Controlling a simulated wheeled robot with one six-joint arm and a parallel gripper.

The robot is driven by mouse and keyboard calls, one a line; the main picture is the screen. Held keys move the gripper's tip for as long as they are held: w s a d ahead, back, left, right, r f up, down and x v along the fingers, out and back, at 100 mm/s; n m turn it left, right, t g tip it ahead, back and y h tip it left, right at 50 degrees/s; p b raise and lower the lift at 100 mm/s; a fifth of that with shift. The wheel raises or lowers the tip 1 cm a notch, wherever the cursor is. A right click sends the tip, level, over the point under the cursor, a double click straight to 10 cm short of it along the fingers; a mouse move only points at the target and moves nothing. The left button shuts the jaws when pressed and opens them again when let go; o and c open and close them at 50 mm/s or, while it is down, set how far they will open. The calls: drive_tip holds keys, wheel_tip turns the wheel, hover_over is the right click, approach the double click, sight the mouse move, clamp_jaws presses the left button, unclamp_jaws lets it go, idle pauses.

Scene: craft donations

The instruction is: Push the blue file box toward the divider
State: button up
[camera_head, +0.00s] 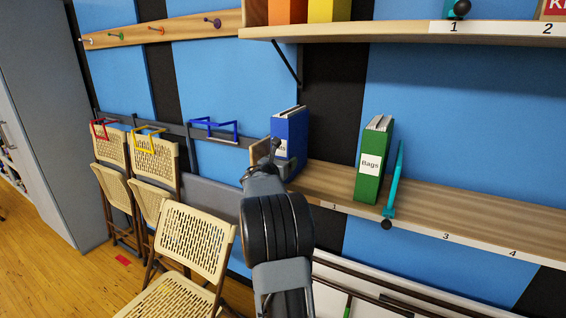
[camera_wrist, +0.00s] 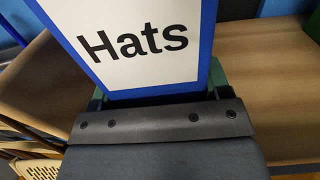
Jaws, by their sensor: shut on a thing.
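The blue file box (camera_head: 291,128) stands upright at the left end of the lower shelf. Its white label reads "Hats" in the wrist view (camera_wrist: 140,42). My gripper (camera_head: 279,160) is at the box's front, shut on it; in the wrist view the gripper (camera_wrist: 160,95) has a green finger part at each side of the box's lower part. The teal divider (camera_head: 397,180) stands on the shelf further right, with a dark knob at its front. A green file box (camera_head: 371,165) labelled "Bags" stands upright just left of the divider.
The lower shelf (camera_head: 330,180) has bare board between the blue and green boxes and right of the divider. An upper shelf (camera_head: 380,33) holds orange and yellow boxes. Folding chairs (camera_head: 195,240) stand to the left, below wall hooks.

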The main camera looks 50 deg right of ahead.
drive_tip(key=shift+s+d+b, duration=0.8)
drive_tip(key=shift+s+b, duration=1.25)
drive_tip(key=shift+s, duration=1.25)
drive_tip(key=shift+s+d+b, duration=0.85)
drive_tip(key=shift+s+b, duration=1.25)
drive_tip(key=shift+s, duration=1.2)
drive_tip(key=shift+s+d+b, duration=0.8)
drive_tip(key=shift+s+b, duration=1.25)
drive_tip(key=shift+s, duration=1.25)
drive_tip(key=o, duration=0.9)
drive_tip(key=shift+c, duration=0.2)
drive_tip(key=v, duration=1.3)
drive_tip(key=shift+p, duration=0.45)
drive_tip(key=shift+w, duration=0.1)
